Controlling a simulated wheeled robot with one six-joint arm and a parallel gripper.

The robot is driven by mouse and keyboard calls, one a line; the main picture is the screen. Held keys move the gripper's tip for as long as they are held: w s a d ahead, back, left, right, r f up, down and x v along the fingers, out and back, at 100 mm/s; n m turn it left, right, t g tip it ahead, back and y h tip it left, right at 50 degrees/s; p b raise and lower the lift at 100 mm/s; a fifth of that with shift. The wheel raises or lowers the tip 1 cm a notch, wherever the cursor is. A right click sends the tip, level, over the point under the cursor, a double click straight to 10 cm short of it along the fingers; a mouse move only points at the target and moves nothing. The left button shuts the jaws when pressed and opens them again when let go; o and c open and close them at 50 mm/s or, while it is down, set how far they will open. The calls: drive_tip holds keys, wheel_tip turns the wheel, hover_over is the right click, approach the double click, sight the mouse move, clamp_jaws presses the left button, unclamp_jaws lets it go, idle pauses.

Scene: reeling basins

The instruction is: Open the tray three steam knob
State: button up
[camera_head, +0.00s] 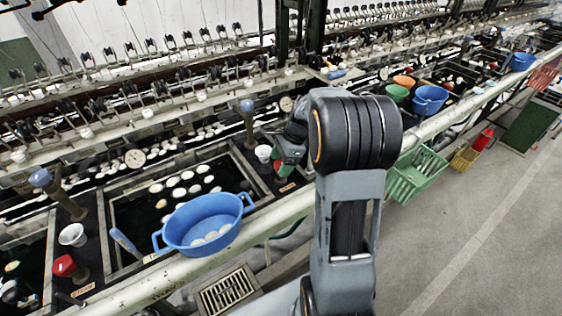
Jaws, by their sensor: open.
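A red knob (281,169) stands on the dark ledge beside the right end of the middle water basin (118,222), with a small label plate in front. My gripper (283,158) is right at this knob, open, its jaws partly hidden by my own wrist and arm. I cannot tell whether the jaws touch the knob or surround it. A second red knob (64,265) stands at the lower left beside another basin, clear of my gripper. The tray numbers on the labels are too small to read.
A blue colander (203,226) with cocoons sits at the front of the middle basin, left of my arm. A white cup (263,152) and a blue-topped post (247,107) stand near my gripper. A pale pipe (160,279) runs along the front. A green basket (416,172) hangs right.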

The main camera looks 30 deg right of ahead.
drive_tip(key=shift+c, duration=0.3)
drive_tip(key=c, duration=0.9)
drive_tip(key=shift+o, duration=0.2)
